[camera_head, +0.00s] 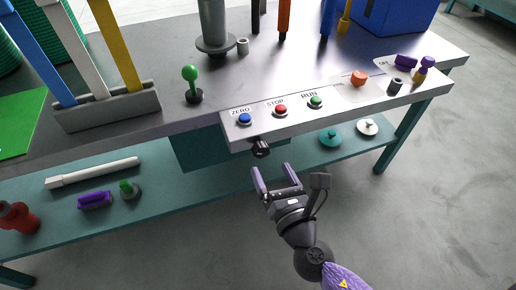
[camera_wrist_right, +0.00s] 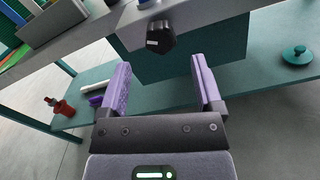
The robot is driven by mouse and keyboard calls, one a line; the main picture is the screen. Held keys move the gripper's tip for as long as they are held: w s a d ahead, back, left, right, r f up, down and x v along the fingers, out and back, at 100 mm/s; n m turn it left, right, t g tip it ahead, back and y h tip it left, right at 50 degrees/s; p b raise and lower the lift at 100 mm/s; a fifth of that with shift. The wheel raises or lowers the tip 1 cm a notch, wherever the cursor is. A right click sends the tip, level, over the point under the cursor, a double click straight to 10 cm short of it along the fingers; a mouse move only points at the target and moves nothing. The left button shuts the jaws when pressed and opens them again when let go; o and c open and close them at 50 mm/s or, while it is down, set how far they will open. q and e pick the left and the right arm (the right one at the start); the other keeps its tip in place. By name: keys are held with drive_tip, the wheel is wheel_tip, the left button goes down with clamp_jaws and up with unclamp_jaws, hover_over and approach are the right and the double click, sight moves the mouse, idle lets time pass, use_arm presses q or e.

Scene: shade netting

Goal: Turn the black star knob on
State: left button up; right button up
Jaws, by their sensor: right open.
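The black star knob (camera_head: 261,149) sticks out from the front face of the grey control panel (camera_head: 239,138), below the ZERO and STOP buttons. In the right wrist view the knob (camera_wrist_right: 160,38) shows larger, with a pale mark on its face, beyond and above the space between my fingers. My right gripper (camera_head: 273,175) is open and empty, just in front of and below the knob, apart from it. Its two purple fingers also show in the right wrist view (camera_wrist_right: 162,88). My left gripper is not in view.
Blue, red and green buttons (camera_head: 281,109) sit on the panel top. A green ball-topped lever (camera_head: 191,82) stands behind them. The teal lower shelf (camera_head: 160,205) holds several loose parts, with a teal lidlike disc (camera_head: 330,138) at right. Floor space in front is clear.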

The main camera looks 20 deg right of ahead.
sight(263, 154)
drive_tip(key=w, duration=0.6)
drive_tip(key=shift+w+a, duration=0.1)
drive_tip(key=shift+w, duration=0.15)
clamp_jaws()
